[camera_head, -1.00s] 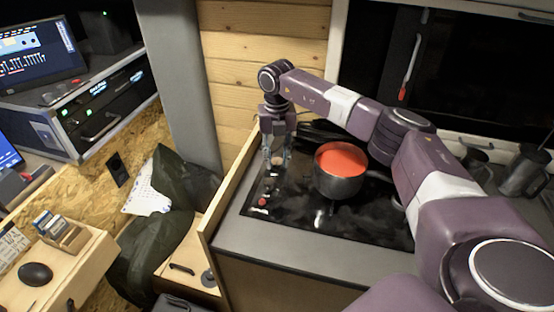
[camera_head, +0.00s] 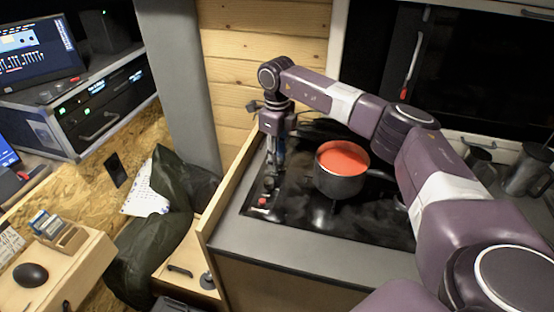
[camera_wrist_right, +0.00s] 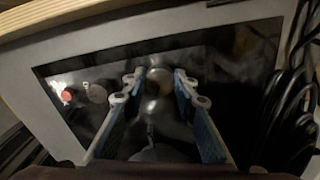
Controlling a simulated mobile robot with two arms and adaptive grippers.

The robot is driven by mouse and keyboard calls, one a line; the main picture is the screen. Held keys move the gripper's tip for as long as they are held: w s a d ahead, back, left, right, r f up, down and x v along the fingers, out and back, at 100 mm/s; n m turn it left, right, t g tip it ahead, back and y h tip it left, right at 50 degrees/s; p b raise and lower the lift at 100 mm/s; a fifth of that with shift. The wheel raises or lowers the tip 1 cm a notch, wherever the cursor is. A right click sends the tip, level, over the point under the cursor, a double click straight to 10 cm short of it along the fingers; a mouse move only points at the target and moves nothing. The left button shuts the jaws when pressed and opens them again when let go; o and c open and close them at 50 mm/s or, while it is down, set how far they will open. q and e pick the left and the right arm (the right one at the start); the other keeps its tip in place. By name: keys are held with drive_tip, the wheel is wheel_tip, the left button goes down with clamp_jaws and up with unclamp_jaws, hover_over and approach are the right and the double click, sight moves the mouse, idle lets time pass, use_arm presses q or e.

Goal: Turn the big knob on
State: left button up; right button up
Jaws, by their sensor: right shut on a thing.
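The big knob (camera_wrist_right: 157,78) is a pale round knob on the black cooktop panel, seen between the fingers in the right wrist view. My right gripper (camera_head: 273,166) points down at the cooktop's left back corner, with its fingers shut on the knob from both sides. In the head view the fingers hide the knob. In the right wrist view my right gripper (camera_wrist_right: 157,88) shows its two blue-padded fingers beside the knob. How far the knob is turned cannot be told. My left gripper is not in view.
A dark pot with red contents (camera_head: 341,168) stands on the black cooktop (camera_head: 300,215), just right of my gripper. A small red knob (camera_wrist_right: 67,95) is on the panel nearby. A wooden side board (camera_head: 232,190) borders the counter's left. Black cables (camera_wrist_right: 290,115) lie close by.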

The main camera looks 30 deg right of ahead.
drive_tip(key=n, duration=0.5)
drive_tip(key=shift+r+b, duration=0.1)
drive_tip(key=shift+b, duration=0.2)
drive_tip(key=shift+n, duration=0.3)
drive_tip(key=shift+w, duration=0.1)
drive_tip(key=o, duration=1.2)
drive_tip(key=shift+c, duration=0.2)
wheel_tip(320, 180, up, 12)
